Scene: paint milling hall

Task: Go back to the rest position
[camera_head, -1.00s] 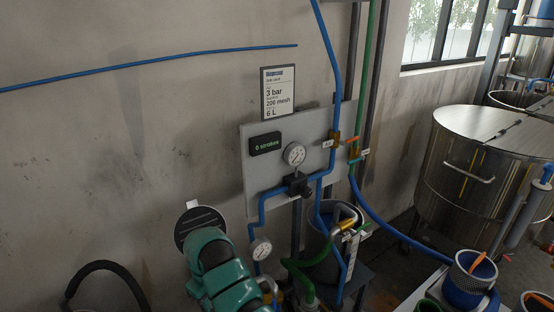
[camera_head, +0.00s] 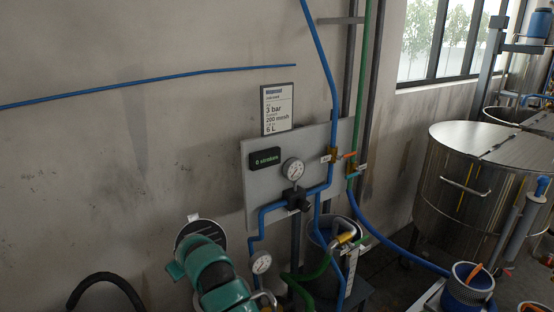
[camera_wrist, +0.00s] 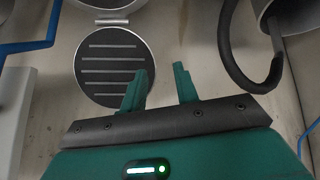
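My gripper (camera_wrist: 160,80) shows in the wrist view with its two green fingers apart and nothing between them. A black round slatted disc (camera_wrist: 112,58) lies behind the left finger in that view; I cannot tell how far off it is. In the head view my teal arm is at the bottom, in front of a dark round disc (camera_head: 190,229) near the wall. My fingertips cannot be made out in that view.
A wall panel holds a gauge (camera_head: 293,169) and a counter display (camera_head: 265,158) reading 0 strokes. Blue and green hoses run down to a dark bucket (camera_head: 318,238). A black curved hose (camera_head: 108,281) is at bottom left. A large steel vat (camera_head: 470,185) stands right.

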